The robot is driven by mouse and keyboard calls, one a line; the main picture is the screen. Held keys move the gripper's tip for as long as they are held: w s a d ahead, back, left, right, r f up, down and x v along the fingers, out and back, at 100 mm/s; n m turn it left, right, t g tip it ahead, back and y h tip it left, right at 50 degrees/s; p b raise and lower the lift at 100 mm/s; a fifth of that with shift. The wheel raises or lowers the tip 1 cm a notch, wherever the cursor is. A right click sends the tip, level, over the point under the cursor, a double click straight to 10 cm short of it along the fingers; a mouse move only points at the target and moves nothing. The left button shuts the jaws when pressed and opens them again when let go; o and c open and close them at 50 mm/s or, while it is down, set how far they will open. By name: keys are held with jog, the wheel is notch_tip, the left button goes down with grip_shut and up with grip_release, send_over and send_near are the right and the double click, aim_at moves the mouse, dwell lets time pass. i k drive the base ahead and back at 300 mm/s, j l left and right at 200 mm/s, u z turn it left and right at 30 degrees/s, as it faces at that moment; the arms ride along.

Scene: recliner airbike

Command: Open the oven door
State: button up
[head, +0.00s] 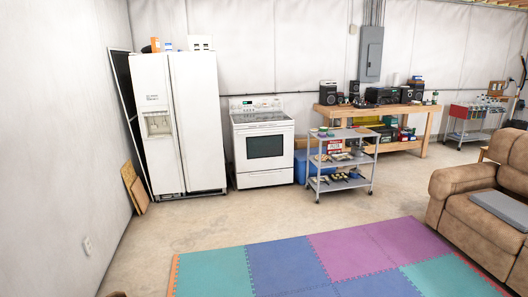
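A white oven (263,142) with a stovetop and a raised back panel stands against the far wall, left of the picture's middle. Its door (264,146) has a dark window and looks shut, with a drawer front (265,178) below it. The oven is across the room from my camera. My gripper does not show in this view.
A white fridge (182,122) stands left of the oven. A grey wheeled cart (342,158) with items stands to its right, before a wooden workbench (384,112). Colored floor mats (290,262) and a brown recliner (478,188) are nearer. Bare concrete (210,226) lies before the oven.

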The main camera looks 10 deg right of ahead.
aim_at(272, 147)
jog(key=i+z, duration=0.3)
jog(key=i, duration=4.7)
jog(key=i+u, duration=0.15)
jog(key=i, duration=0.55)
jog(key=i+u, duration=0.15)
jog(key=i, duration=0.55)
jog(key=i+l+u, duration=0.15)
jog(key=i, duration=0.5)
